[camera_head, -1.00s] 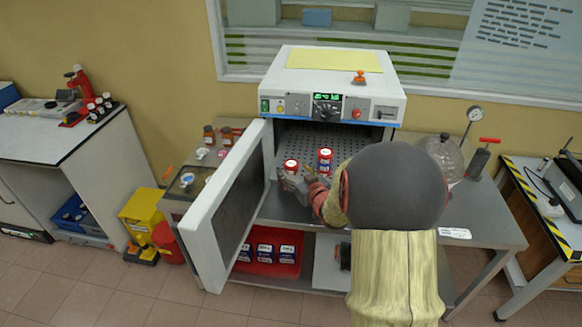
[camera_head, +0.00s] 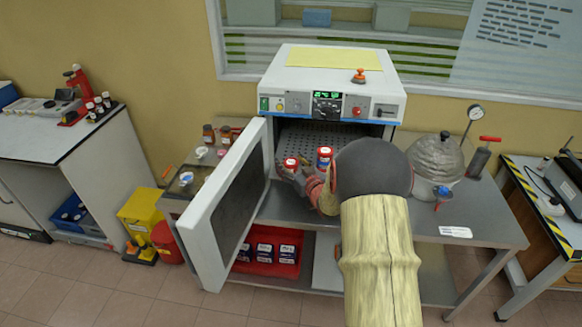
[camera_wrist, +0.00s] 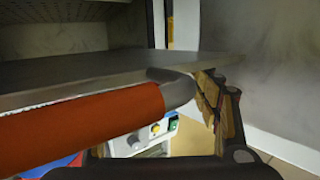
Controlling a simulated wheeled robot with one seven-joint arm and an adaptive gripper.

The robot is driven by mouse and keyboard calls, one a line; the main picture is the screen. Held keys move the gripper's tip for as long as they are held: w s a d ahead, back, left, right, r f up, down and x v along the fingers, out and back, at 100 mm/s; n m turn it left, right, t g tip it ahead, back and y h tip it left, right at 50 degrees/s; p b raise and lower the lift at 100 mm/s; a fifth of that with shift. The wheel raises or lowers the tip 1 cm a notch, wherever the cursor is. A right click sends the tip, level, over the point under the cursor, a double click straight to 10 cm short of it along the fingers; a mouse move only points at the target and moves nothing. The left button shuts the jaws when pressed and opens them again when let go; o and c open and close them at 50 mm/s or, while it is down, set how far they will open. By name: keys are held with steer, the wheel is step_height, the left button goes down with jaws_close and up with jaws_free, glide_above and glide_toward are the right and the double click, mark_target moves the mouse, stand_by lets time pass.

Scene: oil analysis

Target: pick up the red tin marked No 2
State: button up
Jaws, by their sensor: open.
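Two red tins with white labels and tops stand in the oven's mouth in the head view: a left tin (camera_head: 291,163) and a right tin (camera_head: 324,156). Their numbers are too small to read, so I cannot tell which is No 2. In the wrist view, my gripper's tan-padded finger (camera_wrist: 214,100) shows at the right. An orange-red cylinder with a grey end (camera_wrist: 90,122) crosses the left; I cannot tell what it is.
The oven (camera_head: 335,85) has its door (camera_head: 225,205) swung open, left of my gripper. A glass dome (camera_head: 436,157) and a blue-topped object (camera_head: 442,193) stand right of my arm. A red tray (camera_head: 262,268) with several blue-and-white items sits on the lower shelf.

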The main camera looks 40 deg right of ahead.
steer(key=c, duration=0.3)
steer(key=c, duration=1)
